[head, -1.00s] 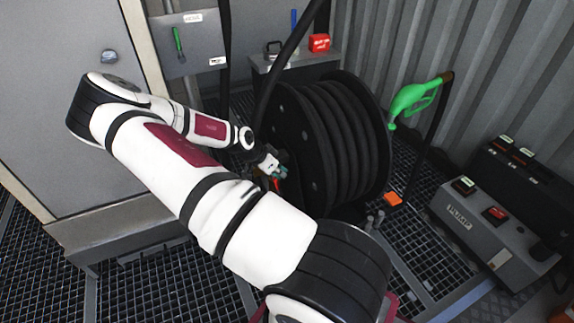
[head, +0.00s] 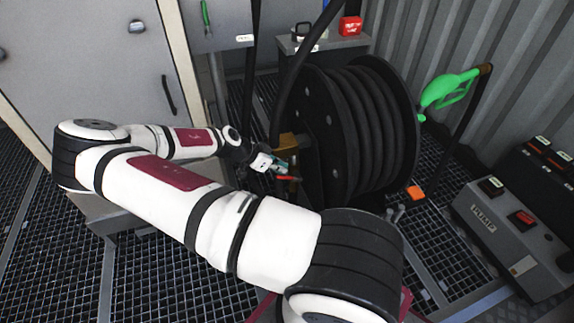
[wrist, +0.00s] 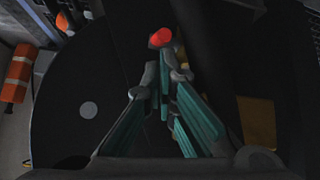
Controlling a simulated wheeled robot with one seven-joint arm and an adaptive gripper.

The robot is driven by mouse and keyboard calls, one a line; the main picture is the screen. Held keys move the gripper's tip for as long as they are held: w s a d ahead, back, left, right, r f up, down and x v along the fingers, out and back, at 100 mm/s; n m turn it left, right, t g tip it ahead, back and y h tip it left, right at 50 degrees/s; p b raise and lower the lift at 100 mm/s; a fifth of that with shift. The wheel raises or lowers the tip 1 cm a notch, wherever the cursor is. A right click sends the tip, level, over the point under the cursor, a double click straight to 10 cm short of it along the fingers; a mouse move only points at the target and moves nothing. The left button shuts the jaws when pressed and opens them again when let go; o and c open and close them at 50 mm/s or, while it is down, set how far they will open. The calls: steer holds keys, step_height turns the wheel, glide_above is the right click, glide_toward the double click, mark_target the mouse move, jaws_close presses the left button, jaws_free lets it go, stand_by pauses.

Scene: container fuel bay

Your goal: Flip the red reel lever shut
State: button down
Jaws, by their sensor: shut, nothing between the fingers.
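The red reel lever (head: 288,179) shows as a short red bar on the near left side of the black hose reel (head: 312,125). In the head view it lies close below my gripper (head: 280,166), and its lower part is hard to make out. In the wrist view its red end (wrist: 160,38) is just beyond my fingertips (wrist: 165,72). My gripper, with teal finger pads, is shut and empty. Whether it touches the lever I cannot tell.
A brass-coloured block (head: 287,143) sits at the reel's hub, beside my gripper. A green nozzle (head: 449,88) is right of the reel. A grey pump box (head: 492,222) stands at the right. Open grating floor (head: 150,270) lies at the front left.

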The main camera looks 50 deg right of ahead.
step_height(320, 180, down, 5)
steer(key=w+a+b, duration=0.1)
steer(key=a+b, duration=0.2)
steer(key=shift+w+f, duration=0.2)
steer(key=shift+w, duration=0.15)
steer(key=shift+f, duration=0.1)
steer(key=shift+w+a+f, duration=0.15)
steer(key=shift+a, duration=0.05)
stand_by(0.4)
